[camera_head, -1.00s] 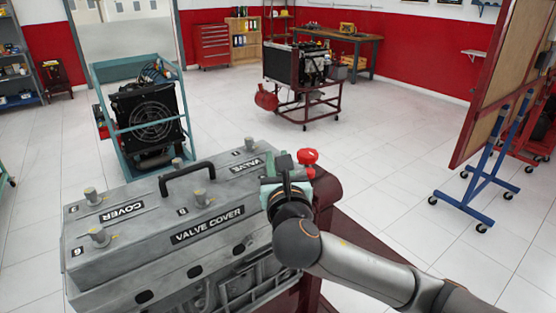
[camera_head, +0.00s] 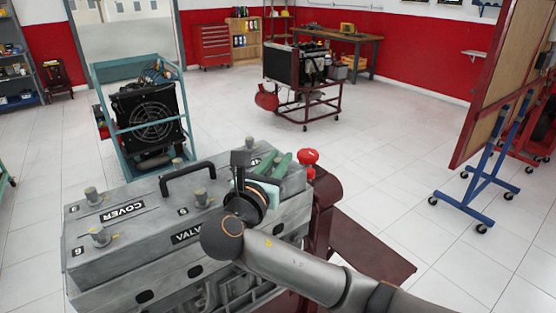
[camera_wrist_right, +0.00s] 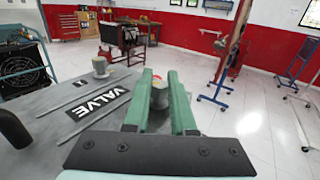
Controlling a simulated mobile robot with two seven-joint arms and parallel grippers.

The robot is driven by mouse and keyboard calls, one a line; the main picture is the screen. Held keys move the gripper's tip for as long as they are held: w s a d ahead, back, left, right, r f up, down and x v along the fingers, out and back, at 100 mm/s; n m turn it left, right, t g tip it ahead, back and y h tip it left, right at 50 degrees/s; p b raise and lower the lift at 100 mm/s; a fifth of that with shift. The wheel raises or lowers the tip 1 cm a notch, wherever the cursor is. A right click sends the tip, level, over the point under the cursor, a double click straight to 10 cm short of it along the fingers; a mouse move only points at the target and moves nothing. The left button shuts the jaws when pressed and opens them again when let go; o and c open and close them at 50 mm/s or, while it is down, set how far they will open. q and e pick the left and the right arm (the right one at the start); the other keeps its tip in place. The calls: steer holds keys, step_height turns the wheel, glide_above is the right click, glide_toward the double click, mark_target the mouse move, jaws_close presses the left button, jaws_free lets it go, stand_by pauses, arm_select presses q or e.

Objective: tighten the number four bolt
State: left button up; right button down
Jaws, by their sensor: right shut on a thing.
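The grey valve cover (camera_head: 150,220) lies on the engine, with several upright bolts on its top. My right gripper (camera_head: 279,160) reaches over the right end of the cover, its green fingers pointing away to the right. In the right wrist view the fingers of this gripper (camera_wrist_right: 158,82) stand either side of a grey bolt (camera_wrist_right: 158,97) and are shut on it. The number beside this bolt is hidden. Another bolt (camera_wrist_right: 100,67) stands free to its left. A bolt (camera_head: 202,197) near the middle and a bolt (camera_head: 98,237) at the front left are also free. My left gripper is not in view.
A black handle (camera_head: 187,180) rises from the cover. A red knob (camera_head: 308,157) sits just beyond my right fingers. A dark red stand (camera_head: 370,250) extends to the right. A fan unit in a teal frame (camera_head: 150,120) stands behind; open floor lies to the right.

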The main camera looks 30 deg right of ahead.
steer(key=c, duration=0.7)
jaws_free()
steer(key=shift+c, duration=0.2)
steer(key=b+v, duration=0.1)
steer(key=v, duration=1.1)
steer(key=shift+s+a, duration=0.15)
steer(key=shift+s, duration=0.05)
